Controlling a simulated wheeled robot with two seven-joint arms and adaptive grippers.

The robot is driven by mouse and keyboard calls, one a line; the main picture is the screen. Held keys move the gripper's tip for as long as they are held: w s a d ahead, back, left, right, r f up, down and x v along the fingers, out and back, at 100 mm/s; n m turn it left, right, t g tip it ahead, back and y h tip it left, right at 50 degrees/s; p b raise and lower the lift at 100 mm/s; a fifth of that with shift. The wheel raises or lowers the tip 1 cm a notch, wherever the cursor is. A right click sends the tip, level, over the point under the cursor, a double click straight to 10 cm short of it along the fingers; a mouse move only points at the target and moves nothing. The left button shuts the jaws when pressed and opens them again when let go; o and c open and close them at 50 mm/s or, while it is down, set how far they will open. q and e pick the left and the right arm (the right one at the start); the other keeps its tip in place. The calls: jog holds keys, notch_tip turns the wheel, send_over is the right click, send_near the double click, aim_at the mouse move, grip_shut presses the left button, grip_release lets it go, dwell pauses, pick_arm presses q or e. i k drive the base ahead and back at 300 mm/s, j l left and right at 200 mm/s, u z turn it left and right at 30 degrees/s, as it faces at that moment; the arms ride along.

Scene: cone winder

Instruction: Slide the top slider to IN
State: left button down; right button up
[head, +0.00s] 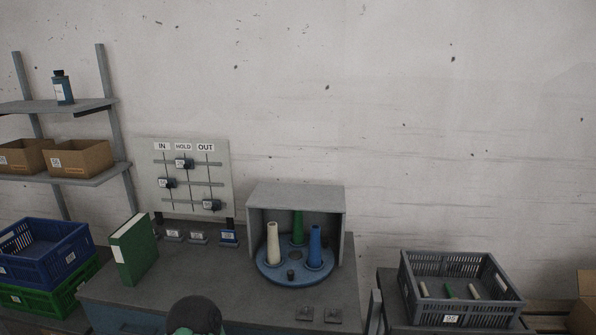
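A light grey board (222,172) stands upright at the back left of the workbench, with IN, HOLD and OUT labels along its top. It has three horizontal rails crossed by vertical lines. The top slider (183,163), a dark block with a small label, sits on the line under HOLD. The middle slider (167,183) sits under IN. The bottom slider (210,205) sits under OUT.
On the workbench (185,275) stand a green binder (134,249), small labelled blocks (198,238) below the board, and a grey hood (296,195) over a blue turntable with cones. A dark rounded shape (195,312) shows at the bottom edge. Shelves are left, a grey crate (462,313) right.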

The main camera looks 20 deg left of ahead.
aim_at(181, 163)
jog(key=u, duration=1.3)
jog(key=i+j+u, duration=0.15)
jog(key=i, duration=0.35)
